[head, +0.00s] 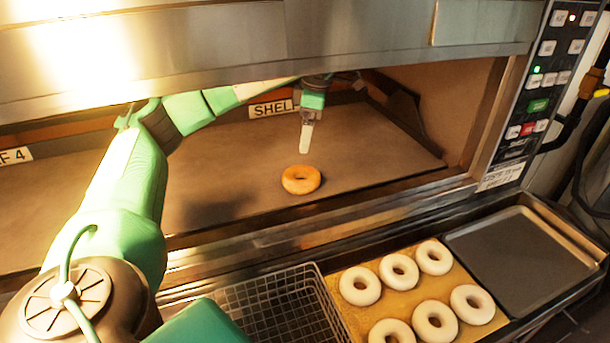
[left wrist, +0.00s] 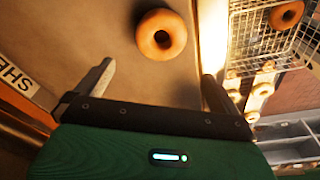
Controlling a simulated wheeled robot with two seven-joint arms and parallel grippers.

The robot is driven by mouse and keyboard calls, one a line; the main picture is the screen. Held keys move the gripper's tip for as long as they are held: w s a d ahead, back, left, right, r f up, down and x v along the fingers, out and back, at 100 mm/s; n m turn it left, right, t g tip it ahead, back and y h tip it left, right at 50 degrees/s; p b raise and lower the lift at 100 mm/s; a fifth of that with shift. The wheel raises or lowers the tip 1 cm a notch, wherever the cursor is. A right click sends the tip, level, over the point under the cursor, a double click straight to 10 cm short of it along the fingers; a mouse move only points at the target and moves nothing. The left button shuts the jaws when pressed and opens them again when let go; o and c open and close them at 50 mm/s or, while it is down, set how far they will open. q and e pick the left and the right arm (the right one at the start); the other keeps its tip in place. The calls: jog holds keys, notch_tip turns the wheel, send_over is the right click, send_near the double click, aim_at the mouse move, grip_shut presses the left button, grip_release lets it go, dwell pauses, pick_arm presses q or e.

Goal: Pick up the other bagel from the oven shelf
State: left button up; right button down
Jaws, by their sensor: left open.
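A golden-brown bagel (head: 301,180) lies flat on the oven shelf (head: 240,165), near its front edge. In the left wrist view the bagel (left wrist: 161,34) lies beyond the fingertips, roughly between the lines of the two fingers. My left gripper (head: 306,140) is inside the oven, above and slightly behind the bagel. It also shows in the left wrist view (left wrist: 158,82), with its fingers spread and nothing between them. Another browned bagel (left wrist: 286,15) is in the wire basket (left wrist: 240,45). My right gripper is not in view.
The wire basket (head: 315,285) stands below the oven front. Beside it, a board (head: 402,300) holds several pale bagels, and an empty dark tray (head: 520,255) is at the right. The oven's metal hood (head: 230,45) overhangs the shelf. The shelf around the bagel is clear.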

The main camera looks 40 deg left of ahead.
pick_arm(q)
send_over(302, 172)
jog(key=s+d, duration=0.1)
jog(key=d, duration=0.1)
notch_tip(302, 172, down, 6)
jog(key=shift+a+f+b, duration=0.35)
jog(key=shift+f+b, duration=0.15)
jog(key=shift+f, duration=0.2)
jog(key=shift+s+f+p, duration=0.1)
jog(key=shift+f+p, duration=0.4)
jog(key=shift+p, duration=0.05)
notch_tip(302, 172, down, 4)
jog(key=shift+s+f+p, duration=0.1)
jog(key=shift+p, duration=0.9)
jog(key=shift+f, duration=0.15)
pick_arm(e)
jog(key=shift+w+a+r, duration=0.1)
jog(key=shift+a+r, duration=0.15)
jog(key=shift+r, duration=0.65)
